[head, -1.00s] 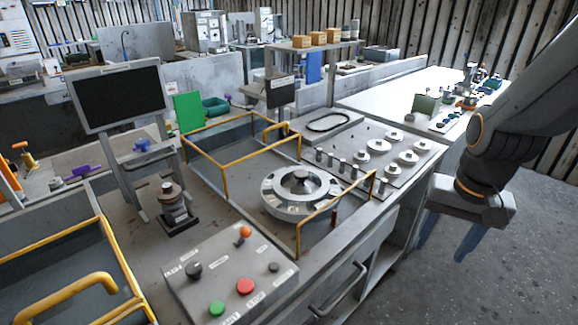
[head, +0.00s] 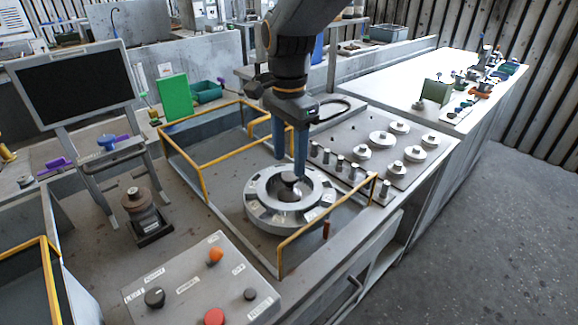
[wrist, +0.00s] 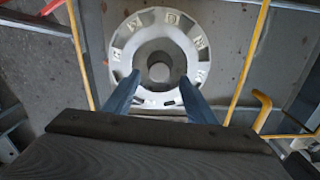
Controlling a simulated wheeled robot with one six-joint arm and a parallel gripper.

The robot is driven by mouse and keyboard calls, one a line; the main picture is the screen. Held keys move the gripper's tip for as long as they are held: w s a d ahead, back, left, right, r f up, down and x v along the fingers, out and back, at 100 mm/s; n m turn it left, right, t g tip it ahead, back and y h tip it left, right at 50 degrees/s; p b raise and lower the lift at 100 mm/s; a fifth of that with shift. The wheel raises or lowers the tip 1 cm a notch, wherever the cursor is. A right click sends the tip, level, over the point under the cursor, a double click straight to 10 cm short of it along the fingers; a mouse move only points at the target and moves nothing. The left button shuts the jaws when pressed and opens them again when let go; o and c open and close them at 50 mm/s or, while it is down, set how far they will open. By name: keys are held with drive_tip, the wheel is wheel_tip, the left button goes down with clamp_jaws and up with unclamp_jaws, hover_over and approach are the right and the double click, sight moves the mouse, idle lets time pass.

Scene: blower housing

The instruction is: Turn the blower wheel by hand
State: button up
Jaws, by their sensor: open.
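The blower wheel (head: 262,211) is a round, light grey ring with lettered tabs and a dark hub (head: 289,187) at its centre. It lies flat on the bench inside a yellow-railed enclosure. My gripper (head: 289,170) points down over the far side of the wheel in the head view, with its two blue fingers apart. In the wrist view the wheel (wrist: 126,42) is ahead of my gripper (wrist: 158,80), and the hub (wrist: 159,72) shows between the fingertips. Nothing is held. I cannot tell whether the fingertips touch the wheel.
A yellow rail (head: 327,222) stands close in front of the wheel, and another yellow rail (head: 203,182) is to its left. A control panel (head: 203,285) with knobs and buttons is at the front. A plate with round metal parts (head: 384,138) lies to the right.

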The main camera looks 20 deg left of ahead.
sight(289, 176)
drive_tip(key=shift+f+p, duration=0.4)
drive_tip(key=shift+f, duration=1.65)
clamp_jaws()
